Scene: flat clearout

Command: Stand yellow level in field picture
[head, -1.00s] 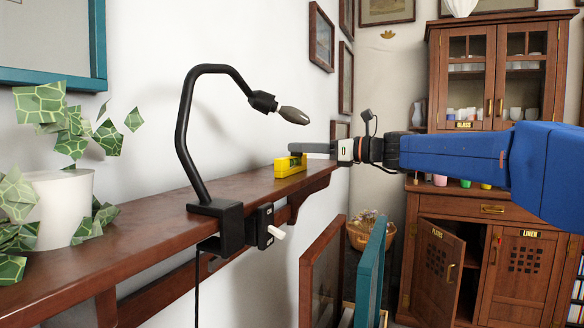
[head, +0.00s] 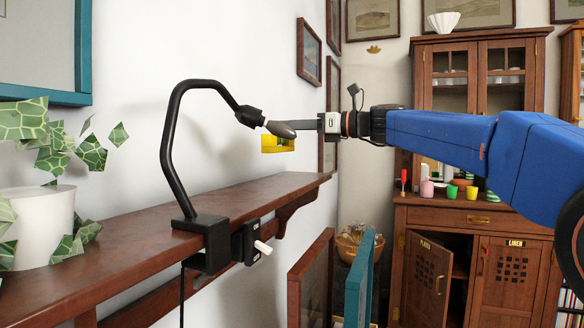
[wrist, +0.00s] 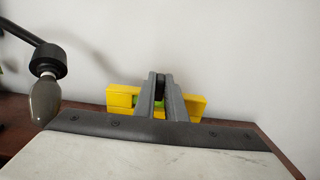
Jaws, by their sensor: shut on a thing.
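The yellow level (head: 278,144) is in my gripper (head: 298,127), held up off the wooden shelf (head: 265,188) near the white wall. In the wrist view the level (wrist: 194,104) lies crosswise between the two grey fingers (wrist: 160,92), which are shut on its middle. A bit of green shows on it beside the fingers. In the head view the lamp's bulb hides part of the fingers and level. A teal-framed picture (head: 85,50) hangs at the upper left. Another teal frame (head: 352,300) stands below the shelf beside a brown frame (head: 312,280). I cannot tell which is the field picture.
A black lamp (head: 168,150) is clamped to the shelf edge, its bulb close to my gripper; the bulb (wrist: 46,100) is at the left in the wrist view. A potted plant (head: 40,220) stands at the left. A cabinet (head: 470,235) with one door ajar stands behind.

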